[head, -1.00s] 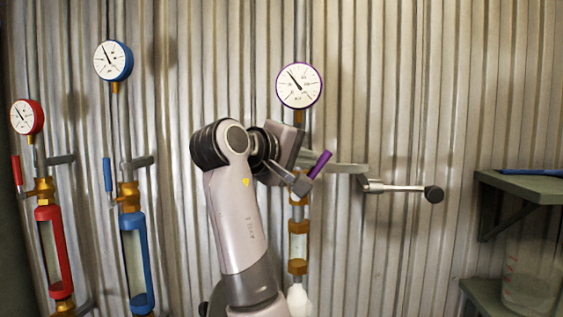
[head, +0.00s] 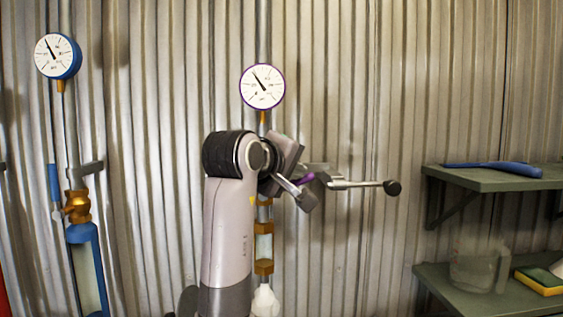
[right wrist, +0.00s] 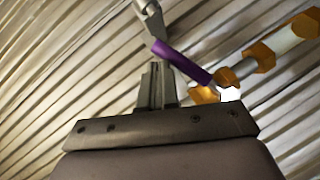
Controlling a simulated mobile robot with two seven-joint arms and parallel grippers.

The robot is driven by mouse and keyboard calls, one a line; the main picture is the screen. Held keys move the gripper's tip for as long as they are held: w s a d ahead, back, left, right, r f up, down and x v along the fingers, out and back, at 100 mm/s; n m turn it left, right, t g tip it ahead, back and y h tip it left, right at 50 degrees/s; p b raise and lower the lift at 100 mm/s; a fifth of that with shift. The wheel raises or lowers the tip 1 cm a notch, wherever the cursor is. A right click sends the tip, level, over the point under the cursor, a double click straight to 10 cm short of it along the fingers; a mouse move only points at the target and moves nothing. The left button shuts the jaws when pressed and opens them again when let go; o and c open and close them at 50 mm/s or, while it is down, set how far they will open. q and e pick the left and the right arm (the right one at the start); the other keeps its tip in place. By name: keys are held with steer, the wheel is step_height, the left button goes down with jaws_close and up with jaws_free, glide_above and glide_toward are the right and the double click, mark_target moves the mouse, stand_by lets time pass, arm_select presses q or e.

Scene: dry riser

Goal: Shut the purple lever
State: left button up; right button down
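The purple lever (head: 306,180) sits on the riser pipe below the purple-rimmed gauge (head: 262,87). In the head view its handle slants slightly up to the right, partly hidden by my right gripper (head: 307,200). In the right wrist view the lever (right wrist: 182,62) lies diagonally just beyond and to the right of the fingertips of my right gripper (right wrist: 155,66). The fingers look closed together, with nothing between them. I cannot tell whether they touch the lever. My left gripper is not in view.
A metal rod with a black knob (head: 391,187) sticks out to the right of the lever. A blue riser with its blue lever (head: 53,183) stands at left. Shelves (head: 490,180) at right hold a blue tool and a clear jug (head: 478,268).

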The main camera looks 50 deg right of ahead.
steer(key=shift+s+d+f+p, duration=0.2)
steer(key=shift+s+d+f, duration=0.1)
steer(key=shift+f, duration=0.25)
steer(key=shift+s+d+f+p, duration=0.2)
steer(key=shift+s+f, duration=0.1)
steer(key=shift+f, duration=0.2)
